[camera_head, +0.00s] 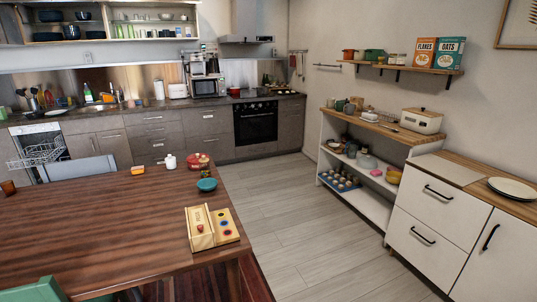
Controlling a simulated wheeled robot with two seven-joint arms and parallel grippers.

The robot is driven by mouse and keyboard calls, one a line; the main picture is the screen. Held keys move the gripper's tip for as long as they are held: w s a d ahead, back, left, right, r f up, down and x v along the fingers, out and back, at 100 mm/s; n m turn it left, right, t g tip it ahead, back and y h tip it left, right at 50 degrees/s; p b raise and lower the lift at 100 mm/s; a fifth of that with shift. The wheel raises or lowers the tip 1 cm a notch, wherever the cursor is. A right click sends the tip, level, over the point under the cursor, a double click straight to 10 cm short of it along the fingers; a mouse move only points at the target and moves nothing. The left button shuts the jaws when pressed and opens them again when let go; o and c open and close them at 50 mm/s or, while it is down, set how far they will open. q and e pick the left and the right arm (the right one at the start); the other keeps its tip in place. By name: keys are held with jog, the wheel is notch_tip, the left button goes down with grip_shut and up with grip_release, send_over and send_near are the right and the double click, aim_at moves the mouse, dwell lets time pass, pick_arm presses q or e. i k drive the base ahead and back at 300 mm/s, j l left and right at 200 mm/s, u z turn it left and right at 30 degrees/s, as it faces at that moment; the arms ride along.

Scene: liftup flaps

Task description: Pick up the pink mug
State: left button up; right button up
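I cannot make out a pink mug for certain in the head view. A small pink item (376,172) lies on the middle shelf of the white unit at right; it is too small to tell what it is. Several small cups or jars, one a brownish-pink one (356,102), stand on the wooden top of that unit. A brown-red cup (8,187) stands at the far left edge of the dark wooden table (100,225). Neither of my grippers is in view.
The table in front holds a wooden toy box (200,229), a teal bowl (207,184), a red pot (197,161) and a white teapot (168,161). Pale floor (290,220) is clear between table and white cabinets (450,235). An open dishwasher (40,150) stands at the back left.

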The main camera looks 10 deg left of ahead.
aim_at(131, 104)
jog(key=i+l+z, duration=0.25)
jog(key=i+z, duration=0.15)
jog(key=i, duration=0.35)
jog(key=i+z, duration=0.4)
jog(key=i, duration=0.35)
jog(key=i+j+u, duration=0.1)
jog(key=i+u, duration=0.3)
jog(key=i+l+u, duration=0.1)
jog(key=i+u, duration=0.3)
jog(key=i+l+u, duration=0.25)
jog(key=i+u, duration=0.15)
jog(key=i, duration=0.15)
jog(key=i+j+u, duration=0.1)
jog(key=i+u, duration=0.15)
jog(key=i, duration=0.55)
jog(key=i+u, duration=0.3)
jog(key=i, duration=0.5)
jog(key=i+u, duration=0.15)
jog(key=i, duration=0.3)
jog(key=i+u, duration=0.15)
jog(key=i, duration=0.35)
jog(key=i+l+u, duration=0.15)
jog(key=i, duration=0.3)
jog(key=i+l+u, duration=0.2)
jog(key=i, duration=0.25)
jog(key=i+l+u, duration=0.15)
jog(key=i, duration=0.3)
